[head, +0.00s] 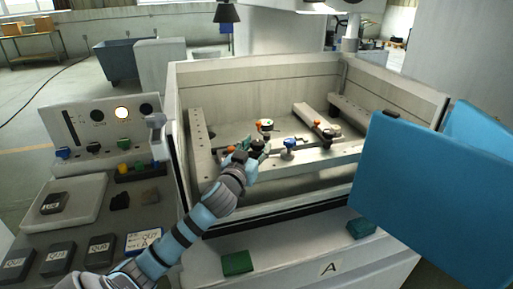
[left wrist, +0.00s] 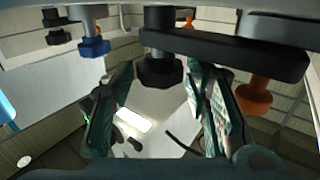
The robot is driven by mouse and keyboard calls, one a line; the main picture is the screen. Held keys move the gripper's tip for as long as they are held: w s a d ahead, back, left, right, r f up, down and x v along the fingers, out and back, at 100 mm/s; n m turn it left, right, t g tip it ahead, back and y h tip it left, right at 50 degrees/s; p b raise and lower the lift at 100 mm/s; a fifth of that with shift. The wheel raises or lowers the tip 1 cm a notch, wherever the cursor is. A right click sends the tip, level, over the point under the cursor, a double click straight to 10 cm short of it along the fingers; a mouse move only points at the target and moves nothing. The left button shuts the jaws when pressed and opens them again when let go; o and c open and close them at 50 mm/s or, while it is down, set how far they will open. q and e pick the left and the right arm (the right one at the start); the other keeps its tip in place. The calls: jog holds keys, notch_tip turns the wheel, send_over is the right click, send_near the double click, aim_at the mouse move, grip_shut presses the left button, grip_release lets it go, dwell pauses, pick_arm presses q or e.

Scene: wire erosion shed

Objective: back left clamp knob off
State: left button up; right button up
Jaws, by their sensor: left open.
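A black clamp knob (head: 257,143) stands in the left part of the tank. In the left wrist view this black knob (left wrist: 160,69) hangs beside a dark clamp bar (left wrist: 225,50) that carries an orange knob (left wrist: 255,97). My left gripper (head: 254,151) is at the black knob in the head view. In the left wrist view my left gripper (left wrist: 160,103) has its fingers spread apart with the black knob between or just beyond their tips; I cannot tell whether they touch it. My right gripper is not in view.
A blue knob (head: 289,143) stands right of my gripper, and a dark clamp (head: 328,131) farther right. A control panel (head: 95,125) stands left. Blue panels (head: 425,195) block the right.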

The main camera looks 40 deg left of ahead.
pick_arm(q)
jog(key=shift+w, duration=0.25)
jog(key=c, duration=0.9)
